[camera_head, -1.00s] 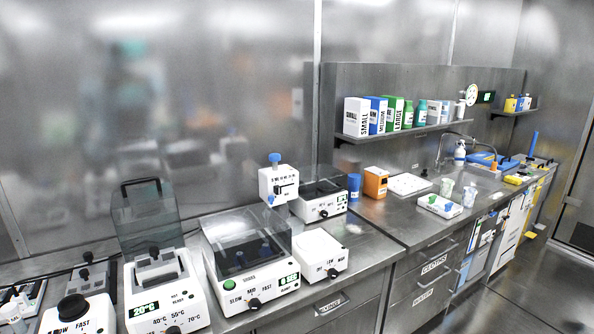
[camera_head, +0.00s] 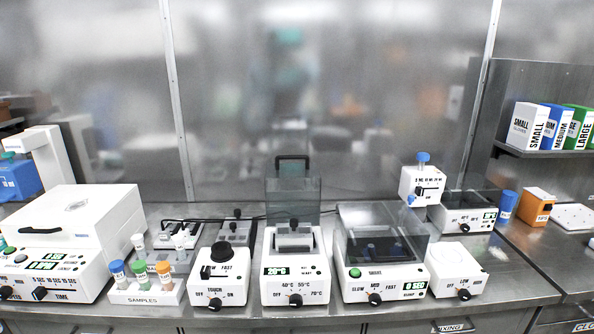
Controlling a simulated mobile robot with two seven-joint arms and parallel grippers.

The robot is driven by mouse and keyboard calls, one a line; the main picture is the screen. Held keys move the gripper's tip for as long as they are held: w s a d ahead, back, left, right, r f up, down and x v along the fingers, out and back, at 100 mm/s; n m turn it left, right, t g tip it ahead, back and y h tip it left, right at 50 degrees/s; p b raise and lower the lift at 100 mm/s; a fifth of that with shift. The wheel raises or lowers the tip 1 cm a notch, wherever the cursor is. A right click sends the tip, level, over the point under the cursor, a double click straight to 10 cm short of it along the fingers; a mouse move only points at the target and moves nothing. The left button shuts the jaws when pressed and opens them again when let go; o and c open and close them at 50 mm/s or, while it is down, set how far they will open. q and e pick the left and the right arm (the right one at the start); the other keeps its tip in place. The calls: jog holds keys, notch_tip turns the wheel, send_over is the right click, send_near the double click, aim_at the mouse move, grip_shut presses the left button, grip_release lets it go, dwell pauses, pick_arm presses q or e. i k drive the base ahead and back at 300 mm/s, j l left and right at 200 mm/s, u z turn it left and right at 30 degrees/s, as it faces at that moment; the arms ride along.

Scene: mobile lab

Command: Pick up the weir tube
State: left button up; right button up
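No tube that I can pick out as the weir tube shows; the tube labels are too small to read. A white SAMPLES rack (camera_head: 146,298) stands at the front left of the bench. It holds upright tubes: a blue-capped tube (camera_head: 118,272), a green-capped tube (camera_head: 140,273) and an orange-capped tube (camera_head: 164,274). Behind them stand pale-capped tubes, one white-capped tube (camera_head: 138,244) at the left and another (camera_head: 180,241) to its right. Neither of my grippers is in view.
Devices line the steel bench: a large white machine (camera_head: 70,228) at left, a black-topped vortex mixer (camera_head: 219,278), a heater with its clear lid raised (camera_head: 294,268), a clear-lidded shaker (camera_head: 382,275) and a small white device (camera_head: 458,272). An orange box (camera_head: 537,205) stands at right.

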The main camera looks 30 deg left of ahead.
aim_at(162, 269)
jog(key=u, duration=1.85)
jog(key=i+j+z, duration=0.3)
jog(key=j+z, duration=0.25)
jog(key=i+j+z, duration=0.15)
jog(key=j+z, duration=0.15)
jog(key=i+j+z, duration=0.1)
jog(key=j+z, duration=0.2)
